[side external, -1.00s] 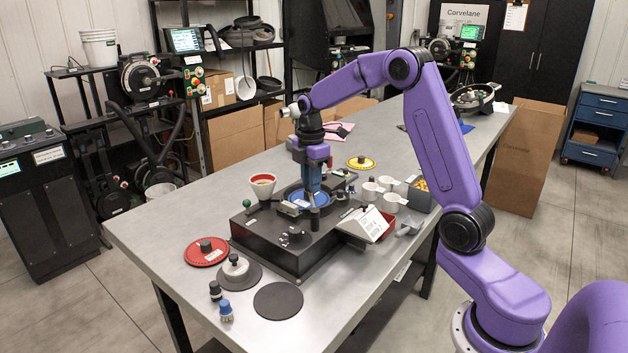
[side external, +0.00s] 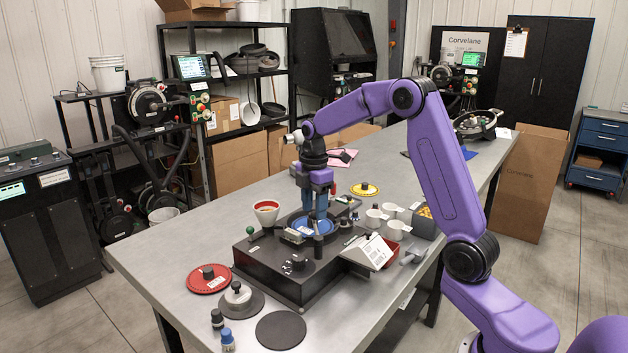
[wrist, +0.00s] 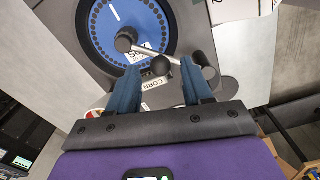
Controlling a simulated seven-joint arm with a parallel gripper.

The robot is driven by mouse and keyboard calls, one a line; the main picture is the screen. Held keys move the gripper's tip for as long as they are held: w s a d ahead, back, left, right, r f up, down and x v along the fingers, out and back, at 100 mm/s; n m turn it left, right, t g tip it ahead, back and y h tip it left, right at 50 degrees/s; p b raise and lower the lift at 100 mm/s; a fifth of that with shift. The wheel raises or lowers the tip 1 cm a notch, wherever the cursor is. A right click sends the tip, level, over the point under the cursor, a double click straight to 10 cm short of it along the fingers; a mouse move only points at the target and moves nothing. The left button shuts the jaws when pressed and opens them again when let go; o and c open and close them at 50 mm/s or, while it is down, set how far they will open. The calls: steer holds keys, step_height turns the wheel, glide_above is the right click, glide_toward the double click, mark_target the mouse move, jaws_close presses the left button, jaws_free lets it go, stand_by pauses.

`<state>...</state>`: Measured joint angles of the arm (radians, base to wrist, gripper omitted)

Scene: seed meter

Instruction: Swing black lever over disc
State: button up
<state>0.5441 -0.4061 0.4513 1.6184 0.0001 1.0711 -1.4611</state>
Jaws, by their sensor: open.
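The blue disc (wrist: 118,28) sits in the black meter's round recess, with dark holes around its rim; the disc also shows in the side view (side external: 312,227). A lever with a silver bar (wrist: 148,51) and a round black end (wrist: 126,39) lies across part of the disc in the wrist view. A black knob (wrist: 160,66) shows between my fingertips, apparently untouched. My gripper (wrist: 160,78) is open, its two blue fingers apart. In the side view my gripper (side external: 315,212) points down over the disc and hides part of it. Contact with the lever cannot be told.
The black meter housing (side external: 270,272) stands on the grey table. A white funnel (side external: 266,212), a red disc (side external: 208,279), a white sloped box (side external: 370,251) and several white cups (side external: 375,218) are close around it. A black round mat (side external: 281,330) lies in front.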

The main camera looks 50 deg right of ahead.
mark_target(314, 212)
step_height(314, 212, up, 17)
stand_by(0.4)
steer(key=shift+f, duration=0.1)
stand_by(0.4)
steer(key=s+a+f+m, duration=0.1)
steer(key=s+a+f, duration=0.2)
steer(key=s+a, duration=0.4)
steer(key=s+a+f, duration=0.3)
steer(key=s+a, duration=0.2)
steer(key=a, duration=0.5)
steer(key=s+f, duration=0.5)
steer(key=s, duration=0.6)
steer(key=s+f+m, duration=0.1)
steer(key=s+f, duration=0.4)
steer(key=s, duration=0.6)
steer(key=shift+s+a+f+m, duration=0.2)
steer(key=shift+s+a+m, duration=0.1)
steer(key=shift+s+a, duration=0.1)
